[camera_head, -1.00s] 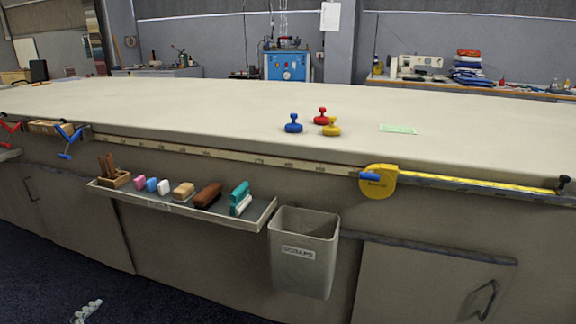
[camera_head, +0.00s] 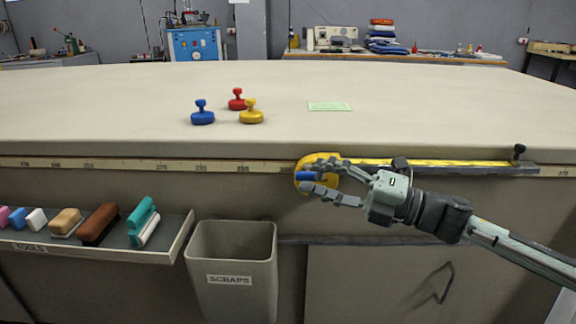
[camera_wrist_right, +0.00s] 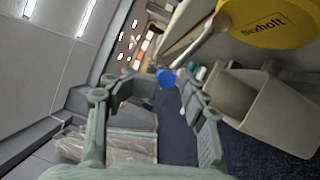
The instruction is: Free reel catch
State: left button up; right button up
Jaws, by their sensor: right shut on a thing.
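The yellow tape reel (camera_head: 299,184) hangs at the table's front edge, its round case partly covered by my right gripper. A blue catch (camera_head: 308,176) sticks out at the front of the reel. My right gripper (camera_head: 314,179) reaches in from the right, with one finger above the catch and one below, shut on it. In the right wrist view the blue catch (camera_wrist_right: 167,78) shows between the fingertips, with part of the yellow reel (camera_wrist_right: 262,28) at the upper right. The yellow tape (camera_head: 440,164) runs right along the edge to a black clamp (camera_head: 519,151). My left gripper is out of view.
A grey scraps bin (camera_head: 229,235) and a tool tray (camera_head: 176,249) with brushes hang left of the reel. Blue (camera_head: 203,117), red (camera_head: 237,101) and yellow (camera_head: 251,115) knobbed weights and a green slip (camera_head: 330,106) rest on the cloth table. The tabletop is otherwise clear.

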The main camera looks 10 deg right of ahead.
aim_at(297, 173)
pick_arm(q)
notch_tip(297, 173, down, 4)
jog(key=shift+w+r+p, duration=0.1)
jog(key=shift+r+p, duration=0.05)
jog(key=shift+p, duration=0.45)
pick_arm(e)
jog(key=x, duration=0.5)
jog(key=shift+w+a+f, duration=0.1)
jog(key=shift+w+f, duration=0.1)
jog(key=shift+w, duration=0.05)
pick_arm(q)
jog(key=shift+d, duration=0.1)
pick_arm(e)
jog(key=shift+c, duration=0.4)
grip_shut()
jog(key=shift+f, duration=0.1)
